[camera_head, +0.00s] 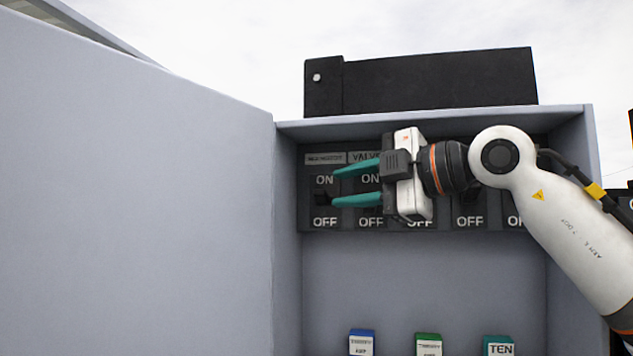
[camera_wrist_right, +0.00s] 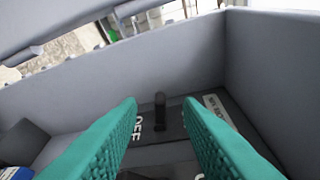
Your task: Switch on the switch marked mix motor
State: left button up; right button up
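A dark switch panel (camera_head: 345,223) with ON and OFF marks is set inside the grey cabinet. Its leftmost switch (camera_head: 322,198) sits low, by its OFF mark, under a small label (camera_head: 325,159) that is hard to read. In the right wrist view, a dark lever (camera_wrist_right: 160,112) stands by an OFF mark, near a white label (camera_wrist_right: 218,109) that seems to begin with MIX. My right gripper (camera_head: 334,188) has two teal fingers, open and empty, just right of the leftmost switch. In the wrist view the lever shows between and beyond the fingertips. My left gripper is out of view.
The open cabinet door (camera_head: 140,200) fills the left side. The cabinet's left inner wall (camera_head: 288,250) is close to the leftmost switch. More switches lie behind and right of my right gripper. Blue (camera_head: 362,343), green (camera_head: 429,344) and teal (camera_head: 498,345) labelled blocks show below.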

aim_at(321, 192)
jog(key=p+x, duration=0.2)
jog(key=x, duration=0.2)
jog(key=shift+w+a, duration=0.2)
jog(key=shift+a, duration=0.15)
jog(key=shift+x, duration=0.8)
jog(key=shift+f, duration=0.1)
jog(key=shift+d, duration=0.1)
jog(key=shift+c, duration=0.2)
grip_shut()
